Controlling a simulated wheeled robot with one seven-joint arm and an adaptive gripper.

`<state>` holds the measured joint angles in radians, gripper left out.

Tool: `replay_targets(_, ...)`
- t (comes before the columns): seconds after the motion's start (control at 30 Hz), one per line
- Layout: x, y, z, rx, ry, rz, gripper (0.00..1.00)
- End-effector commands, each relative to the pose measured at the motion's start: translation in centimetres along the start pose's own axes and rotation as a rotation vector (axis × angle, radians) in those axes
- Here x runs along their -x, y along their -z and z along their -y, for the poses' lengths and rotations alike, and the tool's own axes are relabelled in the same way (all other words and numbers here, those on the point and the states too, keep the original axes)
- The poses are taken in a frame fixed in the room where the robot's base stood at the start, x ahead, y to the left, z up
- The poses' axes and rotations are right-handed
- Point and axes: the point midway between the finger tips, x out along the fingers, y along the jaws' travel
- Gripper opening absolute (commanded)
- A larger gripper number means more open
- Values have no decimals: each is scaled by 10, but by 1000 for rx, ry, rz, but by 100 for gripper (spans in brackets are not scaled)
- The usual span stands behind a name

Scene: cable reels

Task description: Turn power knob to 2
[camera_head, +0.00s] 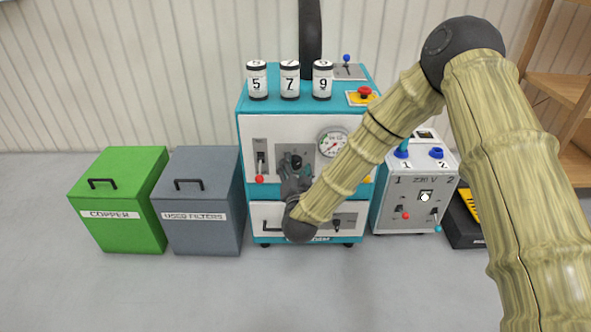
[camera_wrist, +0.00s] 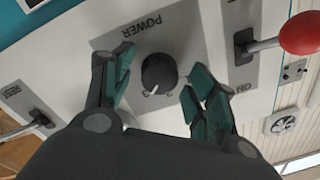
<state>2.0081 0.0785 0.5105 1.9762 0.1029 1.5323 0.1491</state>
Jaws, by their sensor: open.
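The power knob (camera_wrist: 158,73) is black and round, on a grey plate marked POWER, which is upside down in the wrist view. Its white pointer line points toward the picture bottom, slightly left. Small numbers beside the pointer are partly hidden and hard to read. My gripper (camera_wrist: 157,76) is open, with one green-padded finger on each side of the knob and visible gaps between. In the head view my gripper (camera_head: 295,174) is in front of the teal and white machine (camera_head: 260,222) and partly hides the knob plate.
A red-tipped lever (camera_wrist: 300,34) stands close to my right finger in the wrist view; another lever (camera_wrist: 38,119) is at left. Numbered canisters (camera_head: 290,80) and a red button (camera_head: 365,92) are on top. A grey voltage box (camera_head: 410,215) stands right; green (camera_head: 110,235) and grey bins (camera_head: 200,235) left.

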Motion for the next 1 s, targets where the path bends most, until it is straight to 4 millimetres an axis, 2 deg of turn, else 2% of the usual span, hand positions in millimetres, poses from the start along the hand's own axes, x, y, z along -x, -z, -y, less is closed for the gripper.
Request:
replay_targets(0.07,0,0,0,0,0,0,55)
replay_targets(0.3,0,0,0,0,0,0,12)
replay_targets(0.67,1,2,2,38,-1,2,12)
replay_targets(1.0,1,5,4,260,-6,12,12)
